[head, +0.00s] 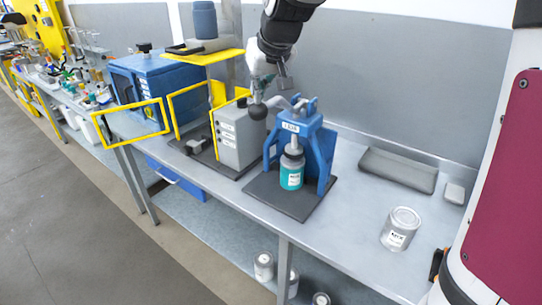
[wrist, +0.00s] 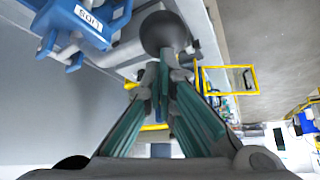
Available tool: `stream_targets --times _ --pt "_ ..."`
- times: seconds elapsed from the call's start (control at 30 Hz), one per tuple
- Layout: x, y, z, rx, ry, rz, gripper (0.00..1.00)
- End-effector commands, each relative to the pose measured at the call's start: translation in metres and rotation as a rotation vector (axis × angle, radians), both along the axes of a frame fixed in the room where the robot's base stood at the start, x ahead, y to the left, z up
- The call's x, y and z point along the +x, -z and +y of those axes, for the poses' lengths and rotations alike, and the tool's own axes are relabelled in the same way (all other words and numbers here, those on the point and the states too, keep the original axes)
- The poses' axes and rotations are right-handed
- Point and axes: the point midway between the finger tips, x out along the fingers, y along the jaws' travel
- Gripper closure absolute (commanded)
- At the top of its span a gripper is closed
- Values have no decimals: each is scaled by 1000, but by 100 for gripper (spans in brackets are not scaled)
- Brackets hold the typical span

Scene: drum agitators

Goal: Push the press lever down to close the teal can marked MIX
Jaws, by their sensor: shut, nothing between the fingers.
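The teal can (head: 291,177), its label too small to read, stands upright under the ram of the blue press (head: 318,150) on a dark base plate. The press lever (head: 281,104) reaches left from the top of the press and ends in a dark ball knob (head: 257,111), which also shows in the wrist view (wrist: 163,30). My gripper (head: 261,90) is shut and empty, just above the knob. In the wrist view its fingertips (wrist: 164,68) are right at the knob's near edge; I cannot tell whether they touch it. The press head also shows there (wrist: 85,22).
A grey box (head: 238,138) stands left of the press, close to the knob. A yellow shelf (head: 205,57) and yellow frames stand farther left.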

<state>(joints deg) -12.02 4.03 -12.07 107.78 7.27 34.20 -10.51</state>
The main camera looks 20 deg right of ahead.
Motion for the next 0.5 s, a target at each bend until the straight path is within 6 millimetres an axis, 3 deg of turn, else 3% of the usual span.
stream_targets --times 0.5 --pt "-2 18 3 0 0 1 100"
